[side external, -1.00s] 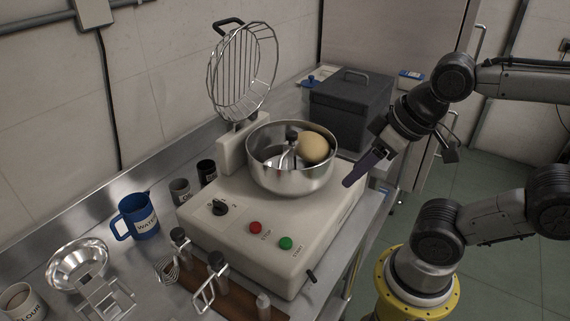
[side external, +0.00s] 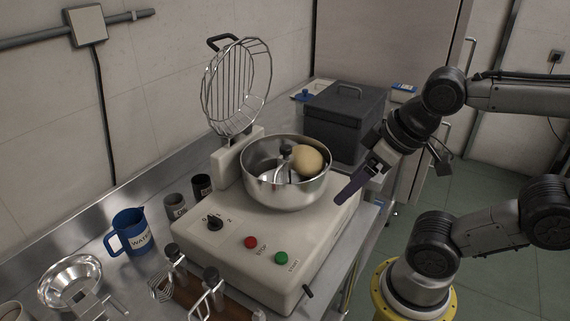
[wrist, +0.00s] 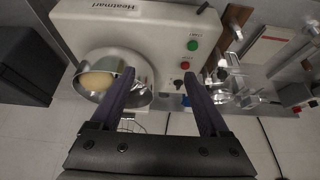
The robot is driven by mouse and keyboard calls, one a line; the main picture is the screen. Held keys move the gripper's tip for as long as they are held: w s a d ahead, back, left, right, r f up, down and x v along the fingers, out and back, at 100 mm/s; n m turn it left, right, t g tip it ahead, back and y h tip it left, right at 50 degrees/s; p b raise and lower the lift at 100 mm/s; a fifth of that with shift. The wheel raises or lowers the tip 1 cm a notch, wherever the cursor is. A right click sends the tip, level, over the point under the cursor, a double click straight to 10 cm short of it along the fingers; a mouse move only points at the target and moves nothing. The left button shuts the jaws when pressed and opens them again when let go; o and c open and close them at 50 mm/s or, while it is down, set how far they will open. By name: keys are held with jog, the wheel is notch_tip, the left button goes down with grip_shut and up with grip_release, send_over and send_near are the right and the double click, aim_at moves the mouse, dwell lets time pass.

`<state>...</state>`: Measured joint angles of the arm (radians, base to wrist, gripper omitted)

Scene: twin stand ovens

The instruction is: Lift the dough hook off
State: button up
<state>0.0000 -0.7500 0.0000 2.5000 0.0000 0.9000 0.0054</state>
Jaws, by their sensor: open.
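The dough hook (side external: 285,158) stands upright in the steel bowl (side external: 284,196), its dark top showing and its lower part sunk in the bowl. A round tan dough ball (side external: 307,162) lies to its right and also shows in the wrist view (wrist: 97,80). I cannot make out the hook in the wrist view. My gripper (side external: 351,187) is to the right of the bowl, apart from it, with purple fingers angled down. In the wrist view its fingers (wrist: 159,76) are spread with nothing between them, the left one overlapping the bowl.
The bowl sits on a cream mixer base (side external: 225,240) with red and green buttons. A raised wire guard (side external: 237,88) stands behind the bowl. A dark lidded box (side external: 343,120) is behind right. A blue jug (side external: 131,232) and several black-topped tools (side external: 212,280) stand at left and front.

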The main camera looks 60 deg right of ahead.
jog(key=w+d+r+m+g, duration=0.2)
jog(key=w+d+r+m, duration=0.1)
jog(key=w+r+m, duration=0.9)
jog(key=m+g, duration=0.2)
jog(key=m, duration=0.6)
send_over(287, 147)
jog(key=s, duration=0.2)
notch_tip(287, 147, down, 6)
jog(key=f, duration=0.4)
jog(key=w+f, duration=0.1)
jog(key=f, duration=0.3)
jog(key=w+f, duration=0.1)
jog(key=f, duration=0.3)
jog(key=shift+d+f, duration=0.1)
jog(key=shift+f, duration=0.25)
grip_shut()
